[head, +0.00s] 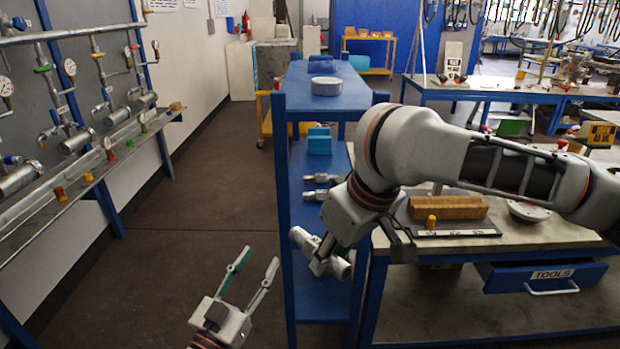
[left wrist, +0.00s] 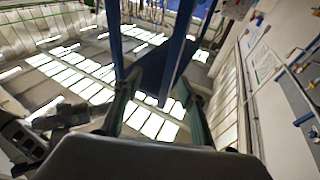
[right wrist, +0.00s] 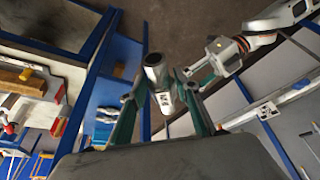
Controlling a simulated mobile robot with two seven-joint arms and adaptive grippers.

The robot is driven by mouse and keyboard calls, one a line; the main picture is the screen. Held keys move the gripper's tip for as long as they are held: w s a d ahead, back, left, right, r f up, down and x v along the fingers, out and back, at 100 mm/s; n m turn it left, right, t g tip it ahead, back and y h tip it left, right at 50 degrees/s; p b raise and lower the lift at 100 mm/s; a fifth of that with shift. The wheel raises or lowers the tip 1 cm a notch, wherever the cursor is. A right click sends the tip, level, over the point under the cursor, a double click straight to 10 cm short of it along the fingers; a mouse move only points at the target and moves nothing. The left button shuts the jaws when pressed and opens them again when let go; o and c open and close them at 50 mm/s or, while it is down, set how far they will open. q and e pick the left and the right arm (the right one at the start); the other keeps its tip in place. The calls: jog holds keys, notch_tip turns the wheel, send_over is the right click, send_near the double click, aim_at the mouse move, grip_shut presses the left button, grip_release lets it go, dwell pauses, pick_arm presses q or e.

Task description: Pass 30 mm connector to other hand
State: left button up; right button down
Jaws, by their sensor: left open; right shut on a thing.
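My right gripper (right wrist: 160,92) is shut on a metal connector (right wrist: 157,72), which stands between its fingers in the right wrist view. The connector has a dark round end and a white label that I cannot read clearly. In the head view the connector (head: 341,268) shows below the right wrist, in front of the blue shelf; the right fingers are partly hidden there. My left gripper (head: 259,261) is open and empty, lower left of the connector and apart from it. Its spread fingers also show in the left wrist view (left wrist: 158,103), with nothing between them.
A blue shelf unit (head: 283,200) stands behind the connector, with similar metal fittings (head: 319,178) on it. A workbench (head: 560,235) with a wooden block (head: 447,207) is at right. A pipe rack (head: 60,200) lines the left wall. The floor (head: 200,215) between is clear.

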pick_arm(q)
jog(key=d+r+m+g+h, duration=0.45)
jog(key=r+m+h, duration=0.3)
jog(key=r, duration=0.75)
jog(key=d+r+m+g+h, duration=0.3)
jog(key=d+r+m+h, duration=0.25)
jog(key=r+h, duration=0.6)
jog(key=s+d+r+m+g+y, duration=0.4)
jog(key=d+r+m+g, duration=0.1)
jog(key=d+m+g, duration=0.25)
jog(key=s+d+r+m+g+y, duration=0.3)
jog(key=d+r+m+g, duration=0.1)
jog(key=d+m+g, duration=0.4)
jog(key=n+t+y, duration=0.4)
jog(key=n+y, duration=0.2)
jog(key=y, duration=1.4)
send_over(310, 236)
notch_tip(310, 236, down, 12)
notch_tip(310, 236, down, 12)
jog(key=shift+r, duration=0.25)
